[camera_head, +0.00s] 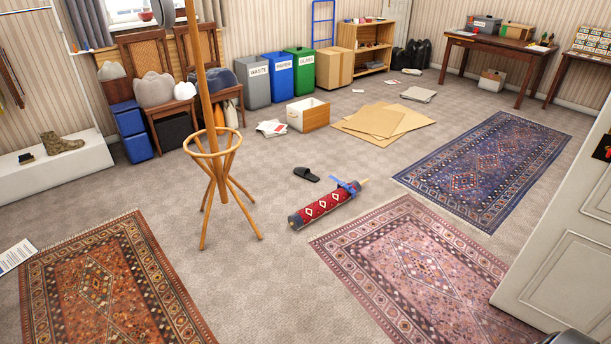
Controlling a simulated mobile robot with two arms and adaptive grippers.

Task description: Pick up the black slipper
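The black slipper (306,174) lies on the beige carpet near the middle of the head view. It sits just behind a rolled red and blue rug (325,204) and to the right of the wooden coat stand (216,150). A small gap of carpet shows between the slipper and the roll. Neither of my grippers can be made out in this view. A dark rounded shape at the bottom right edge is too cut off to identify.
Flat rugs lie at the left front (110,285), right front (425,275) and right back (490,165). Flattened cardboard (382,122) and an open box (308,114) lie behind the slipper. A white door (565,250) stands at the right. Carpet around the slipper is mostly clear.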

